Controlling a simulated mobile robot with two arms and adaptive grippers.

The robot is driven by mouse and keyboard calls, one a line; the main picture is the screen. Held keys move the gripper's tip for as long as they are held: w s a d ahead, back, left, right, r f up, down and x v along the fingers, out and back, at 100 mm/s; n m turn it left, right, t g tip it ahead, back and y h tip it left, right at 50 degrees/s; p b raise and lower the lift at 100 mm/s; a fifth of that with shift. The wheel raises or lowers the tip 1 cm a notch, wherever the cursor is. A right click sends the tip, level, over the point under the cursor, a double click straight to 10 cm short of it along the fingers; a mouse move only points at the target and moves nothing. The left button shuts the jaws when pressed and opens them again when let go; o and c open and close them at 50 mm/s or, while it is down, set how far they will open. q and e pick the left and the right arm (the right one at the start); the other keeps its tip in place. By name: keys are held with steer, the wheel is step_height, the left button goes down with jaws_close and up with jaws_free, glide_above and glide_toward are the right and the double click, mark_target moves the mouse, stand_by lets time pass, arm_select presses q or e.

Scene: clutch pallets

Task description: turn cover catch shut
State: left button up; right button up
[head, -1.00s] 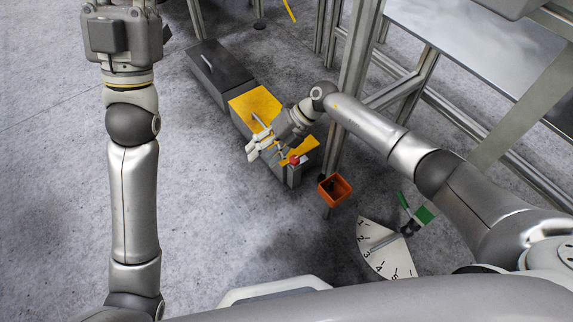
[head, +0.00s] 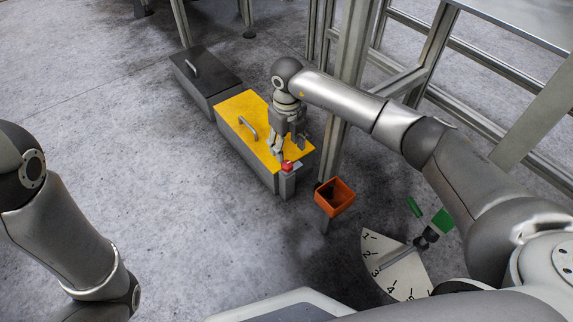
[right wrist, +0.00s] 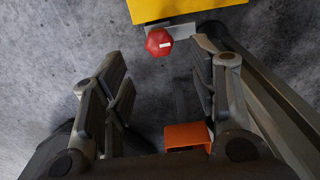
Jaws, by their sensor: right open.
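The yellow cover (head: 246,116) lies on a grey box on the floor, with a grey handle (head: 248,129) on top. The red catch knob (head: 287,166) sits at the box's near right corner, on a grey post. In the right wrist view the red knob (right wrist: 159,42) with a white mark shows at the top, by the edge of the yellow cover (right wrist: 185,8). My right gripper (head: 289,150) points down just above and behind the knob. It also shows in the right wrist view (right wrist: 160,100), fingers wide apart and empty, the knob beyond the fingertips. My left gripper is out of view.
A dark box with a handle (head: 207,72) stands behind the yellow one. An orange bin (head: 334,196) on a post stands close to the right, also in the right wrist view (right wrist: 187,136). A numbered dial (head: 393,262) lies near right. Metal posts (head: 345,80) stand behind. Floor at left is clear.

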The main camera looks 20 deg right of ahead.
mark_target(287, 164)
step_height(287, 164, down, 7)
steer(key=b, duration=0.3)
steer(key=shift+f+b, duration=0.1)
steer(key=shift+b, duration=0.3)
steer(key=shift+c, duration=0.4)
steer(key=c, duration=0.9)
steer(key=shift+c, duration=0.3)
